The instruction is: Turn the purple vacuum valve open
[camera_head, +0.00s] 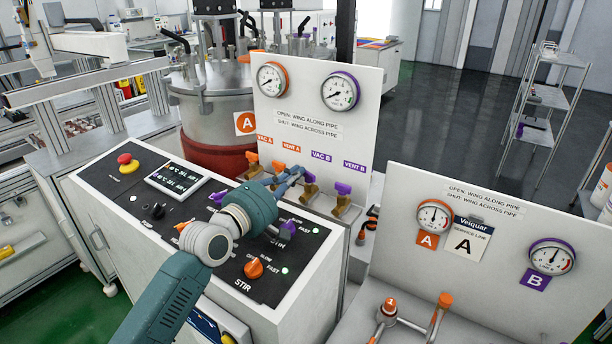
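The purple VAC B valve (309,178) sits on a brass body at the foot of the white panel, below the VAC B label (321,156). Its wing is small and partly beside my fingers, so I cannot tell whether it lies along or across the pipe. My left gripper (294,175) reaches in from the lower left, with its blue fingers close to the left of this valve. I cannot tell whether they touch it or how far apart they are. My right gripper is out of view.
The purple VENT B valve (343,188) stands just right, and the orange VENT A valve (279,166) just left. The white panel (300,145) with two gauges rises close behind. A control box (135,200) with knobs lies under my arm.

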